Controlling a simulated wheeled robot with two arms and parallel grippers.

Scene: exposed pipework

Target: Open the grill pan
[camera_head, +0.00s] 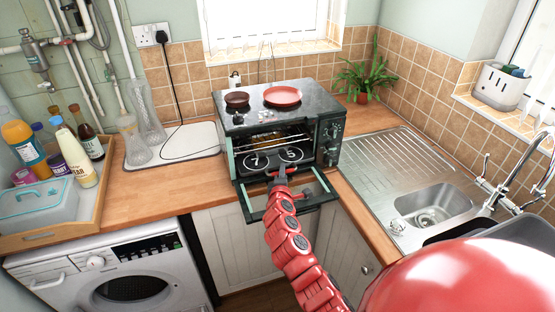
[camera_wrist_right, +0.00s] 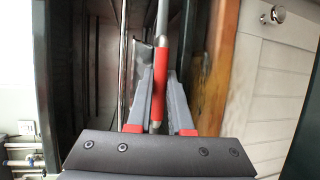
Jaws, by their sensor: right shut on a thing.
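A small dark countertop oven (camera_head: 324,107) stands on the counter with its front open. Its dark, green-edged door (camera_head: 252,209) is lowered in front. A wire rack (camera_head: 268,143) shows inside, above a dark surface with pale ring marks (camera_head: 262,160). I cannot tell a separate grill pan clearly. My right gripper (camera_head: 281,172) is at the oven mouth, above the lowered door. In the wrist view, my right gripper (camera_wrist_right: 160,103) is shut around a red handle (camera_wrist_right: 158,88) on a grey rod. I cannot tell which oven part the handle belongs to. My left gripper is not in view.
A sink (camera_head: 436,204) is at right, with a plant (camera_head: 364,75) behind. A bottle tray (camera_head: 92,197) and washing machine (camera_head: 110,270) are at left.

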